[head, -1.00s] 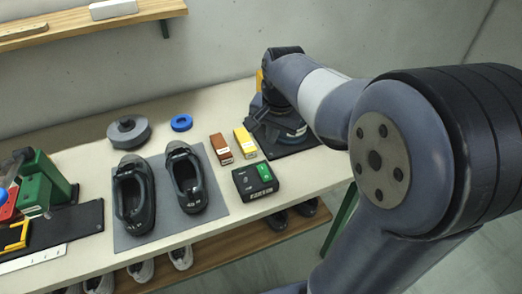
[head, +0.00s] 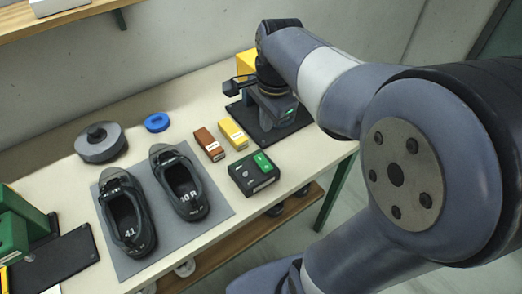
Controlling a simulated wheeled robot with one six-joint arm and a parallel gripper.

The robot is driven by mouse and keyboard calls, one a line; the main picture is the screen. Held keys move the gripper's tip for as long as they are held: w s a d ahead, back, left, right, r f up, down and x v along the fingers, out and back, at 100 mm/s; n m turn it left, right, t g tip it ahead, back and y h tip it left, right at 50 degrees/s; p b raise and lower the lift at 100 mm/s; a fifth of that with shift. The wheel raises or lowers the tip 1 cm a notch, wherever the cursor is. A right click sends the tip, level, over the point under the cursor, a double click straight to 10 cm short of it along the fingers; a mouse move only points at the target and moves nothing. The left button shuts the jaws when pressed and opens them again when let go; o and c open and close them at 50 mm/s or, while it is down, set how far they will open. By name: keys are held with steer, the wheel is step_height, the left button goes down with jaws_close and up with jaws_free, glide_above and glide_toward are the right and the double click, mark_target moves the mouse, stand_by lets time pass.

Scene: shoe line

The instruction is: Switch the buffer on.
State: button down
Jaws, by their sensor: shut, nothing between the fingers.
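A black box (head: 254,174) with a green switch (head: 262,161) and a small round knob lies near the front edge of the bench. A yellow body (head: 246,64) stands at the back right, mostly hidden behind my arm, above a black base plate (head: 267,135). I cannot tell for sure which of these belongs to the buffer. My gripper (head: 277,108) points down over the black plate, behind and right of the switch box and apart from it. It is shut and empty; its fingertips are hard to make out.
Two dark shoes (head: 128,217) (head: 181,184) stand on a grey mat (head: 222,213). A brown block (head: 211,143), a yellow block (head: 233,134), a blue ring (head: 157,122) and a grey disc (head: 101,143) lie behind. A green machine (head: 22,220) is at the left.

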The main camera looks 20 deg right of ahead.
mark_target(260, 158)
steer(key=f, duration=0.4)
steer(key=w+f, duration=0.1)
steer(key=f, duration=0.4)
steer(key=w+f, duration=0.1)
steer(key=f, duration=0.3)
steer(key=shift+a+f, duration=0.3)
steer(key=shift+a, duration=0.05)
